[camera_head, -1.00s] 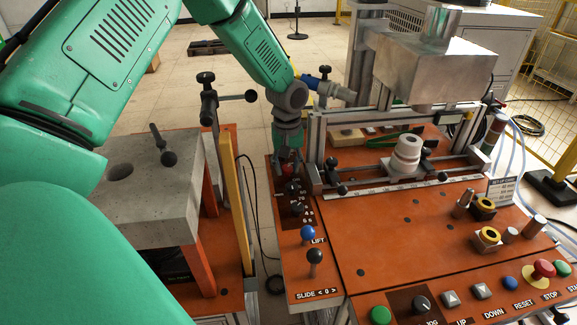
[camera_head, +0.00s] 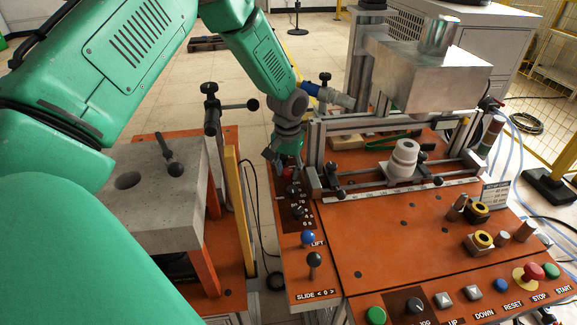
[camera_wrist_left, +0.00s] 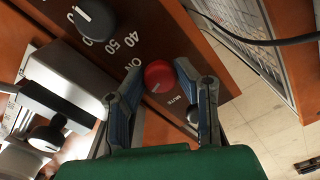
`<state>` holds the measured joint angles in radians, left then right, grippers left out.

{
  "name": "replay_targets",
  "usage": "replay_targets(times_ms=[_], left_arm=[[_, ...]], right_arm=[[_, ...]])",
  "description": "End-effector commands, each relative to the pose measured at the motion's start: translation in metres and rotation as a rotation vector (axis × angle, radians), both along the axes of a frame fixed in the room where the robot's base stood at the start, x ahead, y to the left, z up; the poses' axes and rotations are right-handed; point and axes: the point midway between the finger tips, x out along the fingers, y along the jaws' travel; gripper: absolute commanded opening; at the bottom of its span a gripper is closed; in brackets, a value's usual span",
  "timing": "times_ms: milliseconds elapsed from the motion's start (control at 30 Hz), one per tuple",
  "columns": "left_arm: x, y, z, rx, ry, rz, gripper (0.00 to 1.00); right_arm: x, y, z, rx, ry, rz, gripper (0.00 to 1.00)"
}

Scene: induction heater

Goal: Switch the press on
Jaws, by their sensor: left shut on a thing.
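The press panel (camera_head: 400,222) is an orange table with knobs along its left edge. A red round knob (camera_wrist_left: 158,75) sits on it between the labels ON and MUTE, and also shows small in the head view (camera_head: 288,173). My left gripper (camera_wrist_left: 166,82) has its two fingers on either side of the red knob, shut on it. In the head view my left gripper (camera_head: 284,160) reaches down at the table's back left corner and partly hides the knob. My right gripper is not in view.
A black dial (camera_wrist_left: 95,18) with a number scale is close to the red knob. Blue LIFT (camera_head: 308,238) and black SLIDE (camera_head: 314,259) levers stand nearer the front. A clamp post (camera_head: 212,115) and a grey block (camera_head: 165,210) are left of the panel. A metal rail frame (camera_head: 318,150) is close to the right.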

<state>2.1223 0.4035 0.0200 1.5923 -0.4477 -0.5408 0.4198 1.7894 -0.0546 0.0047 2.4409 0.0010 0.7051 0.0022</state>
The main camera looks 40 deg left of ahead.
Motion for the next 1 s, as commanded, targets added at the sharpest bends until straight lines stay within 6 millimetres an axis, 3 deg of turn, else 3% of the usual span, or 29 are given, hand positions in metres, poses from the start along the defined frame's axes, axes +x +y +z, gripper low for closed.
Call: replay_targets(times_ms=[400,1000], left_arm=[[0.005,0.001,0.004,0.003,-0.014,-0.394,0.00],[0.006,0.000,0.004,0.006,-0.016,-0.904,0.00]], right_arm=[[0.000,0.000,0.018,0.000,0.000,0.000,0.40],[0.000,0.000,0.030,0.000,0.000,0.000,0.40]])
